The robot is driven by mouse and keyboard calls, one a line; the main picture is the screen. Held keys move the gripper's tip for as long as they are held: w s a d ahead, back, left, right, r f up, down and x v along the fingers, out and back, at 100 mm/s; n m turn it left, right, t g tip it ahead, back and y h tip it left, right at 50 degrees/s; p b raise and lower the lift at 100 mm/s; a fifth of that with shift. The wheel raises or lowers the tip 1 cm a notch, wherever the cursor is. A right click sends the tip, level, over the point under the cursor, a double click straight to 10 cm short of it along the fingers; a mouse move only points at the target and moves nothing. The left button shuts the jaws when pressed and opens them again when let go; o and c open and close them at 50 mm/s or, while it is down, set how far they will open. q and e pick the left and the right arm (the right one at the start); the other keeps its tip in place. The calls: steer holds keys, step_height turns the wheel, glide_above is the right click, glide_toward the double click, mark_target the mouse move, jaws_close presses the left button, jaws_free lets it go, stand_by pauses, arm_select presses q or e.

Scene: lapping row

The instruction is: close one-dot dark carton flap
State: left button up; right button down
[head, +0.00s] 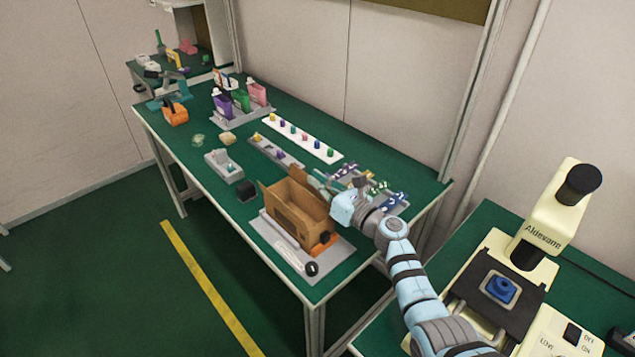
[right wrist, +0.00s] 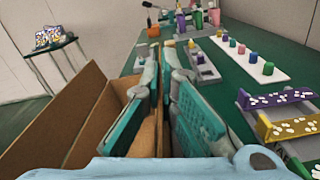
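The brown cardboard carton (head: 297,224) stands on a grey board (head: 270,235) near the table's front edge. Its top is open, and a flap (head: 264,194) sticks up at its left end. In the right wrist view a long carton flap (right wrist: 55,122) leans outward at the left. I cannot make out any dot mark. My right gripper (head: 317,186) is at the carton's far right side, near its top edge. In the right wrist view its fingers (right wrist: 161,75) are partly apart, with a narrow brown strip visible between them. I cannot tell whether they touch it. My left gripper is out of view.
An orange block (head: 324,244) and a black roll (head: 312,268) are beside the carton. Patterned pieces (head: 380,190) lie close behind my right gripper. A white strip with coloured pegs (head: 300,138) lies farther back. A cream microscope (head: 550,225) stands on the right table.

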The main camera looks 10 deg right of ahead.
steer(key=shift+a+n, duration=0.15)
steer(key=shift+n, duration=0.25)
steer(key=shift+s+a+f+n+b, duration=0.1)
steer(key=shift+s+a+n+b, duration=0.15)
steer(key=shift+n, duration=0.8)
steer(key=shift+s+a+r+n+b, duration=0.1)
steer(key=shift+s+a+n+b, duration=0.2)
steer(key=shift+n, duration=0.7)
steer(key=shift+s+a+f+n+b, duration=0.1)
steer(key=shift+a+n+b, duration=0.25)
steer(key=shift+n, duration=0.7)
steer(key=c, duration=2.3)
jaws_free()
steer(key=o, duration=0.4)
steer(key=shift+d, duration=0.1)
